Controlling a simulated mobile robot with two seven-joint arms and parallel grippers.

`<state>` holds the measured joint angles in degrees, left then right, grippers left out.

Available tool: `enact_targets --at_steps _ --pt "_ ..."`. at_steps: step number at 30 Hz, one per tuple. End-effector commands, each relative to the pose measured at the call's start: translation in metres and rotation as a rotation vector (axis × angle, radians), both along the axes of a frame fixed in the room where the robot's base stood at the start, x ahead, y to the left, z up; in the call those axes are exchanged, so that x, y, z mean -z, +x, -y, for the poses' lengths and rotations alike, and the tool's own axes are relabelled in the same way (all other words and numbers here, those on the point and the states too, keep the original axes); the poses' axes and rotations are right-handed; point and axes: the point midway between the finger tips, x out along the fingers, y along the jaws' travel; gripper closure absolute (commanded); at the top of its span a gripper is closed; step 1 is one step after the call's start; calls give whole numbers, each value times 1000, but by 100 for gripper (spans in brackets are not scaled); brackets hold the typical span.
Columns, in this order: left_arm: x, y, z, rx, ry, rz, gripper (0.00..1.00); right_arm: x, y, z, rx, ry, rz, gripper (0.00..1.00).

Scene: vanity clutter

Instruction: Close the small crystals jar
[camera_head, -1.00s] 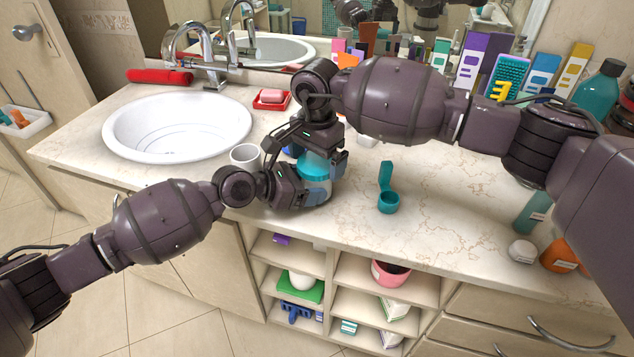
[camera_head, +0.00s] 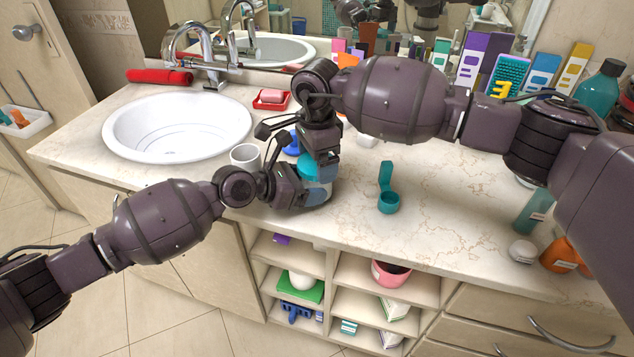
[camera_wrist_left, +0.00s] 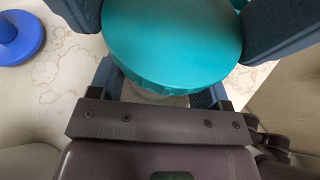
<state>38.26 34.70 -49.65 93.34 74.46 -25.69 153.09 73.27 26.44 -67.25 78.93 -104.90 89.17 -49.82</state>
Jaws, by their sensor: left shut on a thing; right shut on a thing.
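The jar has a round teal lid (camera_head: 309,166), which also fills the top middle of the left wrist view (camera_wrist_left: 172,42). The lid sits on the jar's pale body. My left gripper (camera_head: 303,192) is low beside the jar, shut around its body below the lid. My right gripper (camera_head: 318,172) comes down from above and is shut on the lid; blue-grey fingers flank the lid in the left wrist view. The grippers hide most of the jar, and I cannot tell how tight the lid is.
A white cup (camera_head: 245,157) stands left of the grippers. A blue object (camera_head: 291,144) is just behind them and also shows in the left wrist view (camera_wrist_left: 18,40). The sink (camera_head: 178,124) is at left; the counter's right middle is clear.

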Motion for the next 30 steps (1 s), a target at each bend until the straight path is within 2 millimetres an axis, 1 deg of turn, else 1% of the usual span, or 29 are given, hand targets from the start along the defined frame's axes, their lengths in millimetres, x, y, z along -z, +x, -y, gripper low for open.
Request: enact_targets --at_steps 4,9,13,21,22,23,24,30 --pt "0 1 -1 -3 0 0 96 0 0 1 202 -3 -1 40" --pt "0 1 -1 -4 0 -1 96 0 0 1 360 -2 0 40" --pt "0 1 -1 -4 0 0 96 0 0 1 405 -2 0 40" --pt "0 1 -2 -4 1 -1 96 0 0 1 407 -3 -1 40" --pt "0 1 -2 -4 1 -1 96 0 0 1 406 -3 -1 9" --pt "0 1 -2 -4 1 -1 96 0 0 1 406 -3 -1 4" --pt "0 1 -2 -4 1 -1 96 0 0 1 406 -3 -1 0" --pt "0 1 -1 -2 0 0 96 0 0 1 405 -1 -1 0"
